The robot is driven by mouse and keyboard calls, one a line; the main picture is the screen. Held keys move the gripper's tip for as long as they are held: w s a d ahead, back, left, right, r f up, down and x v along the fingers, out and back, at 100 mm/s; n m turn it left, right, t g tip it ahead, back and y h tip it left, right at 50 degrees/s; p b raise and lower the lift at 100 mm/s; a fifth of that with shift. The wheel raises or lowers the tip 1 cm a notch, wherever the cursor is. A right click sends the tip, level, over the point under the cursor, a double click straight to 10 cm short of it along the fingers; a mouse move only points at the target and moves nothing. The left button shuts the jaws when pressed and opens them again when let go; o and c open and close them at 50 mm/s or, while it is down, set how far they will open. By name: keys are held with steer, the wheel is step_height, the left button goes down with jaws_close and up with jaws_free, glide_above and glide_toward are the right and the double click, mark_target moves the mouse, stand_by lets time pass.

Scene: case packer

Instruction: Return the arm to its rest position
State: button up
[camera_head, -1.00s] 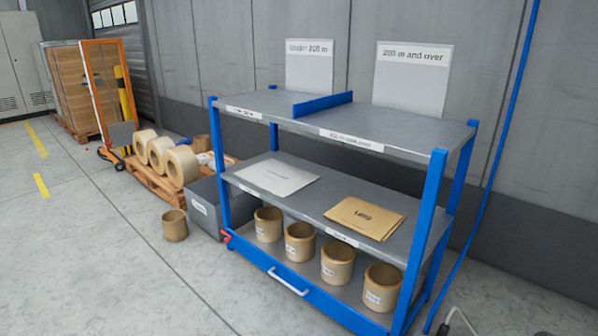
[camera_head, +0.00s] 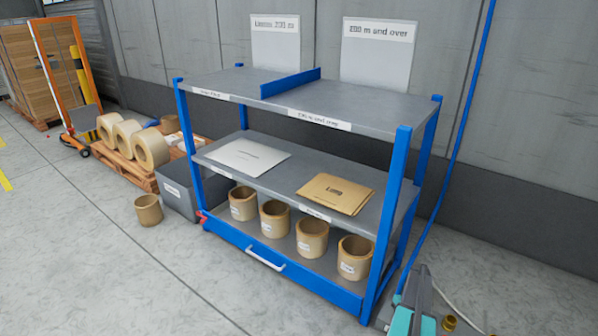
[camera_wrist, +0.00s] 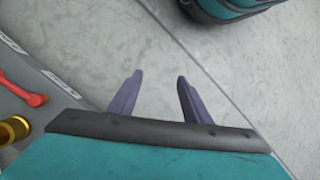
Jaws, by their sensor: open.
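My gripper (camera_wrist: 158,90) shows in the wrist view with its two purple-grey fingers apart and nothing between them. It points at bare grey concrete floor (camera_wrist: 110,40). In the head view, a teal and grey part of my arm (camera_head: 410,310) shows at the bottom right, in front of the shelf's right end. The gripper's fingers cannot be made out in the head view.
A blue-framed shelf (camera_head: 248,236) holds a white sheet, a brown envelope (camera_head: 335,193) and several tan cores. A grey bin (camera_head: 178,196), a lone core (camera_head: 148,209) and a pallet of rolls (camera_head: 150,150) stand left. In the wrist view, a red handle (camera_wrist: 22,90) and brass ring (camera_wrist: 14,130) lie left.

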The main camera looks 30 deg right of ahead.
steer(key=w+a+r+n+g+h+p, duration=0.1)
steer(key=w+a+n+g+p, duration=0.2)
steer(key=a, duration=1.3)
steer(key=w+a+r+n+h+p, duration=0.1)
steer(key=w+a+r+n+p, duration=0.2)
steer(key=a, duration=1.3)
steer(key=s+a+r+h+p, duration=0.1)
steer(key=s+a+r, duration=0.2)
steer(key=s+a, duration=0.3)
steer(key=s+a+r+h+p, duration=0.1)
steer(key=s+a, duration=0.4)
steer(key=a, duration=0.7)
steer(key=shift+s+a+r+t+h+p, duration=0.2)
steer(key=shift+s+r+t+h+p, duration=0.2)
steer(key=shift+r+p, duration=0.5)
steer(key=shift+r, duration=0.1)
steer(key=c, duration=0.3)
